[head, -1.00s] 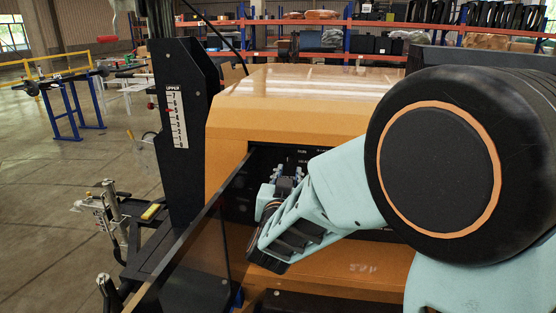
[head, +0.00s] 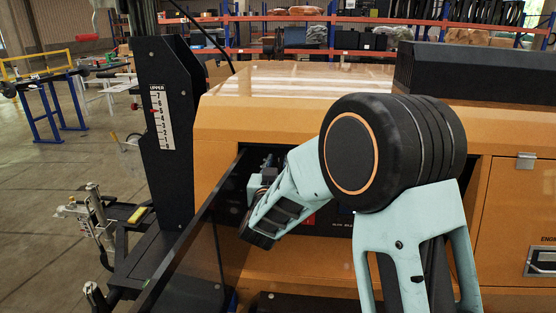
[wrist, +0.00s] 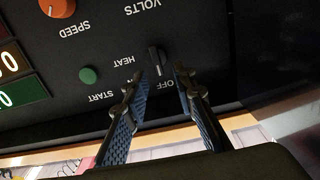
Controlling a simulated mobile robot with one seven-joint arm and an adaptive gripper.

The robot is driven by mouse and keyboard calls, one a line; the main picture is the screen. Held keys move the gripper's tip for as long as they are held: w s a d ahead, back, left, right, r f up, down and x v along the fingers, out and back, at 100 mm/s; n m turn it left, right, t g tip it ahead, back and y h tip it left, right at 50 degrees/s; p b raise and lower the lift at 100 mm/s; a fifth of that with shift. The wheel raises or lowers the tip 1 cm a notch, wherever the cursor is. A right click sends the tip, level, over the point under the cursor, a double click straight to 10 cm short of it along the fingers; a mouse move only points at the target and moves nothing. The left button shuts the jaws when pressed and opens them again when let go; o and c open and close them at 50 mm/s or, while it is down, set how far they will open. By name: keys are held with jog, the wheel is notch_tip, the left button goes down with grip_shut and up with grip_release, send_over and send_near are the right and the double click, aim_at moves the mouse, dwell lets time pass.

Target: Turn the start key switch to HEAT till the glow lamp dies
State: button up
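In the wrist view the control panel appears upside down. The start key switch (wrist: 156,60) is a small dark knob with a pale mark, beside the labels HEAT and OFF; the mark seems to point toward OFF. My gripper (wrist: 161,75) is open, its two blue-padded fingertips on either side of the switch, with gaps visible. I cannot tell how far the tips are from the panel face. In the head view my gripper (head: 262,178) is at the panel recess, partly hidden by my wrist, and the switch is hidden. I cannot identify a glow lamp.
A green round button or lamp (wrist: 88,75), an orange SPEED knob (wrist: 58,7) and lit digit displays (wrist: 18,92) share the panel. The orange housing (head: 290,95) surrounds the recess. A dark open door (head: 185,255) and the black mast (head: 170,130) stand to its left.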

jog(key=shift+w, duration=0.65)
grip_shut()
